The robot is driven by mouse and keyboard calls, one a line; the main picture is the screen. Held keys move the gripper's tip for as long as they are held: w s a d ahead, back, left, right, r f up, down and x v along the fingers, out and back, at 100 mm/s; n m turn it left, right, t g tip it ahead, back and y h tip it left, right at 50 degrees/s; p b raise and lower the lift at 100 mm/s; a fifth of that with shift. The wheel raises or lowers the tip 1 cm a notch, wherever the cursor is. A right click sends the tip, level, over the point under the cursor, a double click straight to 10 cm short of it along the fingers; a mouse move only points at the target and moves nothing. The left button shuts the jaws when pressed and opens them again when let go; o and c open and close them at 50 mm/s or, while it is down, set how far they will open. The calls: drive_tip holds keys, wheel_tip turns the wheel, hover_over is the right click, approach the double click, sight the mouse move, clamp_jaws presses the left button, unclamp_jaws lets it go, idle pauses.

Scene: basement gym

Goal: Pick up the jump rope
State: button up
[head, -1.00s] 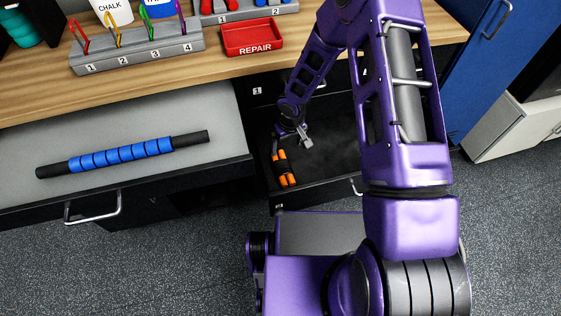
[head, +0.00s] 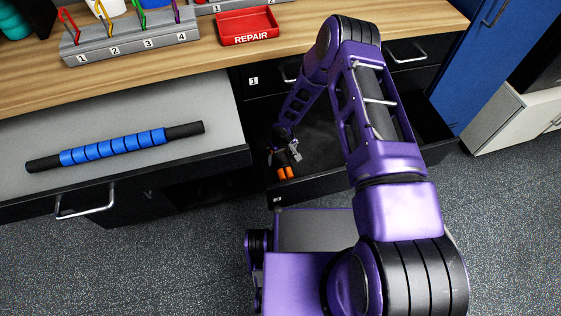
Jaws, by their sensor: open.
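The jump rope (head: 286,173) shows as orange and black handles in the left part of an open drawer (head: 330,182). My gripper (head: 289,155) is inside the drawer, right at the jump rope, and covers its far part. The jaws are open. I cannot tell whether the fingers touch the handles or only hover above them.
A drawer or shelf at left with a grey surface (head: 205,95) bears a blue massage roller (head: 112,147). The wooden worktop (head: 190,62) holds a red repair tray (head: 248,27) and a numbered grey rack (head: 130,42). A blue cabinet (head: 490,65) stands at right.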

drive_tip(key=shift+f, duration=0.8)
drive_tip(key=shift+w, duration=0.1)
drive_tip(key=c, duration=1.3)
drive_tip(key=shift+r, duration=0.15)
